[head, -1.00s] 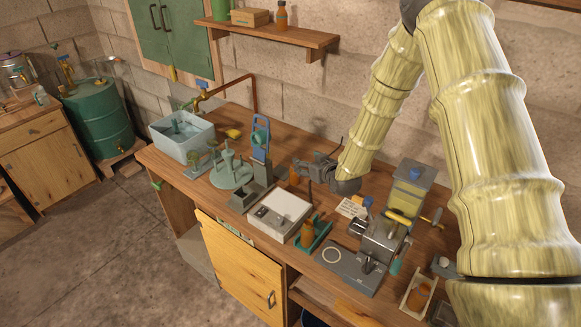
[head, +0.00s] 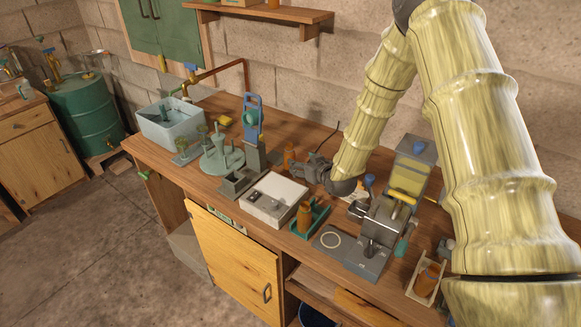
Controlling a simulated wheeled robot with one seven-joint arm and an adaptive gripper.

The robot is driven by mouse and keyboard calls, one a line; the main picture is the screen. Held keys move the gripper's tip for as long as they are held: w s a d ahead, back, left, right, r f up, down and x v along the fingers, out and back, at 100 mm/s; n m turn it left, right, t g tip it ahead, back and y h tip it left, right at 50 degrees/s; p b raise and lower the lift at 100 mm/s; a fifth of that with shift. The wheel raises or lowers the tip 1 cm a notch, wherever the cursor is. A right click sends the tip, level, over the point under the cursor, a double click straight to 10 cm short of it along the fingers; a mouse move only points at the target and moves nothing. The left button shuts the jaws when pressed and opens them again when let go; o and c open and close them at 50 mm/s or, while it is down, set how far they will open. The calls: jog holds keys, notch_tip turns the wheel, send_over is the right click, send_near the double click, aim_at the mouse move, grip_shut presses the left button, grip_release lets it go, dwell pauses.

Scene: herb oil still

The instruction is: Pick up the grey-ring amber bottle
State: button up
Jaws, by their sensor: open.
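Several amber bottles are in view, and at this size I cannot tell which one has a grey ring. One amber bottle (head: 289,155) stands on the bench behind the white scale, close to my gripper (head: 297,168). Another amber bottle (head: 304,217) stands upright in a small green holder (head: 318,222) in front of the scale. A third (head: 429,278) lies or leans in a wooden tray at the lower right. My gripper is open, low over the bench and pointing left. Its fingertips are small and partly lost against the scale and bench, and I cannot tell whether they touch anything.
A blue-handled press (head: 253,128) and a green stand (head: 220,158) are to the left. A grey machine with a yellow hopper (head: 408,178) is to the right. The wall is close behind.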

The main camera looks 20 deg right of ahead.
aim_at(292, 157)
jog(key=shift+w+a+f, duration=0.15)
jog(key=shift+w+f, duration=0.2)
jog(key=shift+f, duration=0.1)
jog(key=p+x, duration=0.1)
jog(key=x, duration=0.4)
jog(key=shift+p, duration=0.4)
jog(key=shift+w+a+p, duration=0.1)
jog(key=shift+w+p, duration=0.4)
jog(key=shift+p, duration=0.05)
jog(key=shift+p+x, duration=1.15)
jog(key=shift+x, duration=1.1)
jog(key=c, duration=1.2)
jog(key=shift+r, duration=0.2)
